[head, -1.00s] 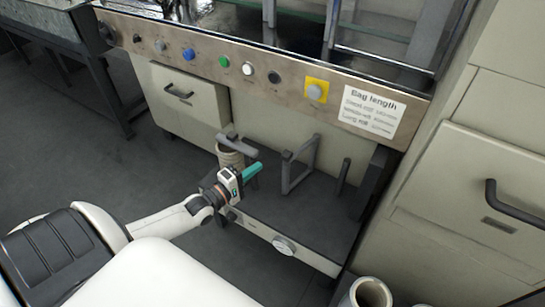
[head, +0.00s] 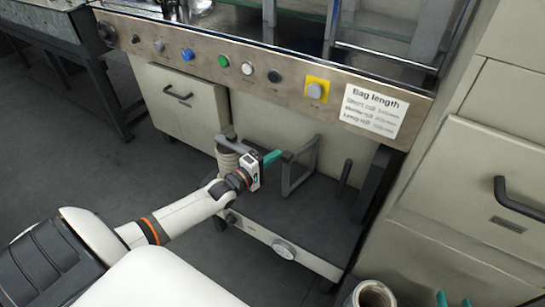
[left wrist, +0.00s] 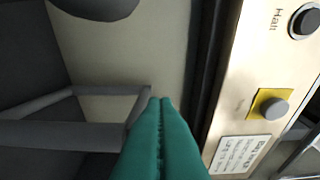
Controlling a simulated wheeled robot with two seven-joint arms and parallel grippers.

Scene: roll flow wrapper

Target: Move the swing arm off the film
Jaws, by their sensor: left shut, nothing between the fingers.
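A ribbed, pale film roll (head: 227,158) stands upright on the dark shelf, partly hidden by my left gripper. A grey bar (head: 230,144) lies across its top. A grey bent-bar frame (head: 285,178) stands to the right; it also shows in the left wrist view (left wrist: 60,132). I cannot tell which of these is the swing arm. My left gripper (head: 273,157) is shut and empty, its green tips close to the frame's left upright; contact is unclear. Its fingers point at the frame's corner in the left wrist view (left wrist: 160,102).
A button panel (head: 205,48) with a bag length label (head: 372,112) overhangs the shelf (head: 285,215). A short dark post (head: 344,174) stands right of the frame. Cabinet drawers (head: 490,185) close off the right side. An open tube (head: 372,295) is at the bottom.

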